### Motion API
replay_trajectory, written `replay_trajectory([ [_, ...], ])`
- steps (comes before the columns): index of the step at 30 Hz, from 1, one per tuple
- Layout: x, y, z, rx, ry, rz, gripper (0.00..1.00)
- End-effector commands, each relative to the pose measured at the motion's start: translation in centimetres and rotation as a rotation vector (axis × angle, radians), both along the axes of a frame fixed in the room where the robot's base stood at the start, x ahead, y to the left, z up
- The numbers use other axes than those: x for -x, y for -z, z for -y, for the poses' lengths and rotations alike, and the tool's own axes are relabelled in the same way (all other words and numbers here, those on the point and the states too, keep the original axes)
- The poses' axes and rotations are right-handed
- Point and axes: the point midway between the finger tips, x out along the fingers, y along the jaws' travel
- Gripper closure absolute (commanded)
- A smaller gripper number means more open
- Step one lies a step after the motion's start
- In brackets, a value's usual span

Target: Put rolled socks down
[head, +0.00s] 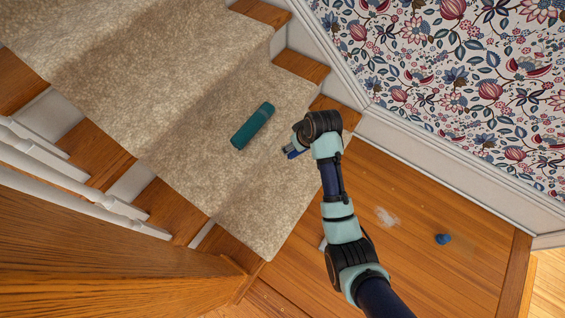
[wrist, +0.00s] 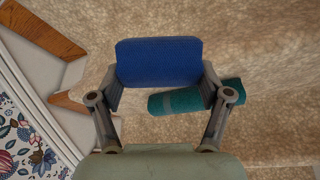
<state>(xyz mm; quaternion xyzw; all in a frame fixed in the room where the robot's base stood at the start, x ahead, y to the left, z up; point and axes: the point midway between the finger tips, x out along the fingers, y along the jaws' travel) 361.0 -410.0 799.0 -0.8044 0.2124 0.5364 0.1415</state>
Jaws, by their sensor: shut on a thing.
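The blue rolled socks (wrist: 158,60) are between my fingertips in the wrist view, and my gripper (wrist: 160,78) is shut on them. In the head view my gripper (head: 290,149) is over the lower carpeted stairs, and only a small blue part of the socks (head: 294,154) shows beside it. In the wrist view the carpet (wrist: 270,60) lies behind the socks. I cannot tell how far the socks are above it.
A teal cylinder (head: 253,126) lies on the stair carpet (head: 185,125), left of my gripper; it also shows in the wrist view (wrist: 180,101). A small dark blue object (head: 443,238) and a whitish patch (head: 386,217) are on the wooden floor. White balusters (head: 75,180) stand left; a papered wall (head: 460,80) is right.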

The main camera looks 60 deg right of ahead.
Motion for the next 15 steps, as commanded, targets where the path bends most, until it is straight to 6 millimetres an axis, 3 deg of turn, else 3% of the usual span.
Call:
replay_trajectory([
  [2, 0.0, 1.2, 0.0, -0.002, 0.000, -0.001, 0.46],
  [12, 0.0, 12.0, -0.1, -0.003, 0.001, -0.002, 0.46],
  [15, 0.0, 14.4, -0.1, -0.003, 0.001, -0.002, 0.46],
])
